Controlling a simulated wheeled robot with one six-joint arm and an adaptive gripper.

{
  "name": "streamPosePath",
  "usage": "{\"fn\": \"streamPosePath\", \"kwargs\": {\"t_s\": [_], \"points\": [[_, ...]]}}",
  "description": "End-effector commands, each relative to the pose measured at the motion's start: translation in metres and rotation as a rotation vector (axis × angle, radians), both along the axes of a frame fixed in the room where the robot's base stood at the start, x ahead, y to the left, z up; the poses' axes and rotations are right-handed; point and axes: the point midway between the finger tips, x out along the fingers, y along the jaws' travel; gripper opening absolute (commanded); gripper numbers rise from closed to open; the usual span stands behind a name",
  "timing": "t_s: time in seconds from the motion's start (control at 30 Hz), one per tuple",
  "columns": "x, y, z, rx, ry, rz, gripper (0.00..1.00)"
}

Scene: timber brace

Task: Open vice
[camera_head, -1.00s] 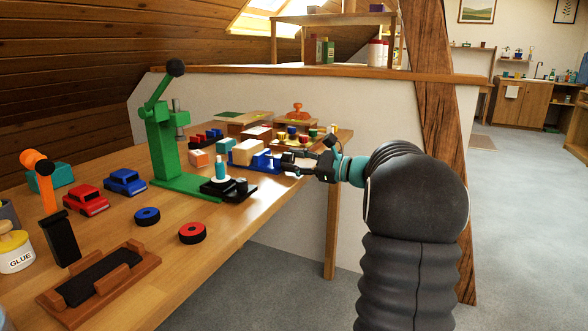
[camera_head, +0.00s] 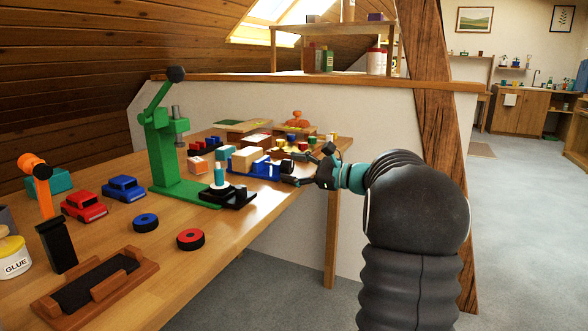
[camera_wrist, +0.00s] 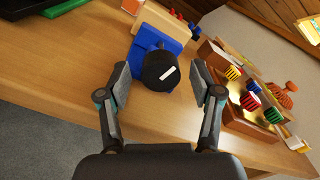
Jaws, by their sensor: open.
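The blue vice (camera_head: 262,168) stands on the wooden bench near its front edge, with a pale wood block (camera_head: 247,158) at its jaws. In the wrist view the vice (camera_wrist: 147,45) shows its round black knob (camera_wrist: 160,71) with a white mark, facing me. My gripper (camera_head: 290,172) is to the right of the vice, by the bench edge. In the wrist view my gripper (camera_wrist: 163,78) is open, with one finger on each side of the knob and visible gaps between.
A green press (camera_head: 165,140) stands left of the vice, with a black fixture (camera_head: 228,197) before it. Wooden trays with coloured pegs (camera_wrist: 250,103) lie to the right in the wrist view. Toy cars (camera_head: 84,205) and wheels (camera_head: 190,239) lie on the left bench.

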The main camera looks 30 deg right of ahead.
Motion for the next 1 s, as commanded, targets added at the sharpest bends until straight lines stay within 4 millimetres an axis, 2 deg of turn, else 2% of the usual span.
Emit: {"fn": "streamPosePath", "kwargs": {"t_s": [0.17,0.27,0.7,1.0], "points": [[-0.005,-0.004,0.0,0.0,0.0,-0.002,0.65],[-0.015,-0.013,0.001,0.0,0.0,-0.004,0.65],[-0.079,-0.063,0.0,0.0,0.0,-0.004,0.65],[-0.095,-0.074,0.0,0.0,0.0,-0.001,0.65]]}}
